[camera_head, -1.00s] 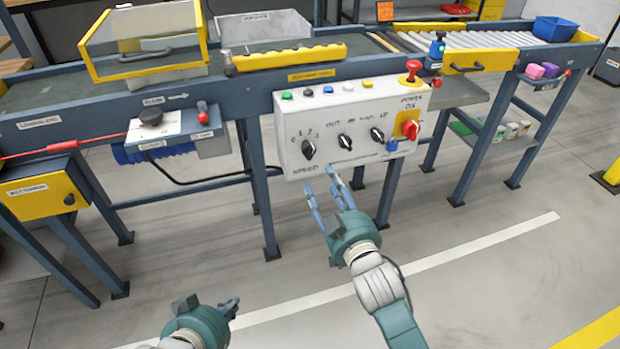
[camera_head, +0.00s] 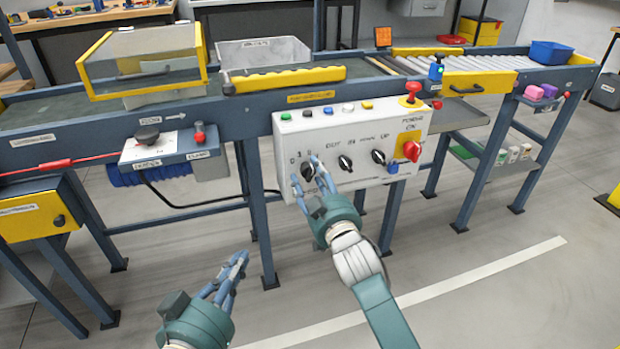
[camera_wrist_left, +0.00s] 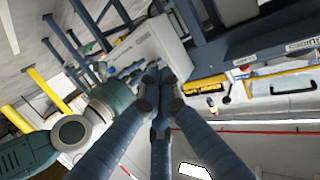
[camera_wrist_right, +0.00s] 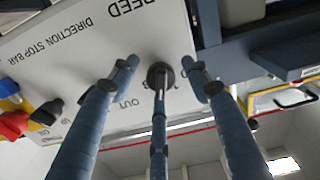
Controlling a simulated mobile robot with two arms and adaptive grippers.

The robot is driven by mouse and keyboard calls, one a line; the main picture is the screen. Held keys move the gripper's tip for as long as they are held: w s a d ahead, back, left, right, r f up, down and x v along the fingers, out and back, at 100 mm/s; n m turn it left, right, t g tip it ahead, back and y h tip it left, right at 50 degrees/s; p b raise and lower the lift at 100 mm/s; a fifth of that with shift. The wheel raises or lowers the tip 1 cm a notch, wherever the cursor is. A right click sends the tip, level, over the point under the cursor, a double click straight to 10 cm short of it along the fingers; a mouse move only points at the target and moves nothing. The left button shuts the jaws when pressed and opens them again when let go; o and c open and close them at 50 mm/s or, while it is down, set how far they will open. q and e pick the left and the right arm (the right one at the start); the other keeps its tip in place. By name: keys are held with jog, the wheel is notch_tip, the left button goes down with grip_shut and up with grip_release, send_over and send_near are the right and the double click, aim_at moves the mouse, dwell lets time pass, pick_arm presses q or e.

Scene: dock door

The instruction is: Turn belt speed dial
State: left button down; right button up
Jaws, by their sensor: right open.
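The belt speed dial (camera_head: 309,172) is a dark knob at the left of the white control panel (camera_head: 348,122), above my right gripper. It also shows in the right wrist view (camera_wrist_right: 159,73), between my spread fingers. My right gripper (camera_head: 316,182) is open, with its fingers around the dial; I cannot tell whether they touch it. The fingers partly hide the dial and its scale in the head view. My left gripper (camera_head: 238,266) is low at the left, away from the panel. Its fingertips meet in the left wrist view (camera_wrist_left: 157,75), with nothing between them.
Two more dark knobs (camera_head: 345,163) and a red rotary switch (camera_head: 412,151) sit right of the dial. A red mushroom button (camera_head: 412,88) tops the panel. A smaller box with a black knob (camera_head: 147,134) stands left. Open floor lies below.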

pick_arm(q)
jog(key=shift+w+d+r+t, duration=0.15)
jog(key=shift+r+t, duration=0.25)
jog(key=shift+r, duration=0.35)
pick_arm(e)
jog(key=shift+w+a, duration=0.15)
jog(key=shift+w, duration=0.25)
